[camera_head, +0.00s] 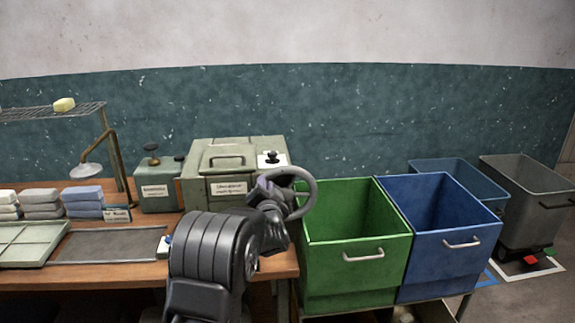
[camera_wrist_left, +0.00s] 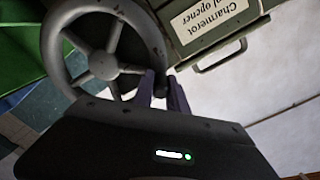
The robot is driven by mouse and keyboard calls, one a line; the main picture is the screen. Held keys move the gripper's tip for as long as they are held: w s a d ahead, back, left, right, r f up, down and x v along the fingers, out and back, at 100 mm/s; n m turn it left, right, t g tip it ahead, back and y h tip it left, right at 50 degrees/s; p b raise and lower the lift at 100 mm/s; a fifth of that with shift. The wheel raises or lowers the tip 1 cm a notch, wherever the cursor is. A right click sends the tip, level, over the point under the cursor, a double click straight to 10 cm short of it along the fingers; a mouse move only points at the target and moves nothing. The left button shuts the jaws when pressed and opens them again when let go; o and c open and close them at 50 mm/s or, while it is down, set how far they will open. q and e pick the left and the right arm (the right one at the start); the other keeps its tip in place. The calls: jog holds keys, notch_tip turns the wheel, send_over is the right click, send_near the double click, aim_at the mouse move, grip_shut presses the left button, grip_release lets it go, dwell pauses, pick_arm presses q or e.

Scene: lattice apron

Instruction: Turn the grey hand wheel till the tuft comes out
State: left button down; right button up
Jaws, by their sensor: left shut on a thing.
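The grey hand wheel (camera_head: 312,197) sits upright on the right side of a grey-green box machine (camera_head: 192,190). In the left wrist view the spoked wheel (camera_wrist_left: 61,38) fills the upper left, next to the machine's label, which reads "Charmerot" and "opener" in part (camera_wrist_left: 210,18). My left gripper (camera_head: 268,190) reaches the wheel from the front and left. In the left wrist view its dark fingers (camera_wrist_left: 160,85) are shut on the wheel's rim. My arm hides part of the machine's front. I see no tuft. My right gripper is out of view.
A green bin (camera_head: 338,268) and a blue bin (camera_head: 440,268) stand close right of the wheel. A smaller lidded box (camera_head: 157,203) stands left of the machine. Folded cloth stacks (camera_head: 83,200) and a grey tray (camera_head: 105,245) lie on the wooden table (camera_head: 90,275).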

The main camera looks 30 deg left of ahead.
pick_arm(q)
jog(key=shift+w+d+r+p, duration=0.4)
jog(key=shift+d+r+p, duration=0.15)
jog(key=shift+r+p, duration=0.05)
jog(key=shift+w+d+r+p, duration=0.4)
jog(key=shift+d+r+p, duration=0.15)
jog(key=shift+p, duration=0.05)
jog(key=shift+w+d, duration=0.1)
jog(key=shift+d, duration=0.05)
jog(key=shift+f, duration=0.1)
jog(key=c, duration=1.3)
grip_release()
jog(key=p, duration=0.1)
send_near(275, 173)
jog(key=shift+v, duration=0.75)
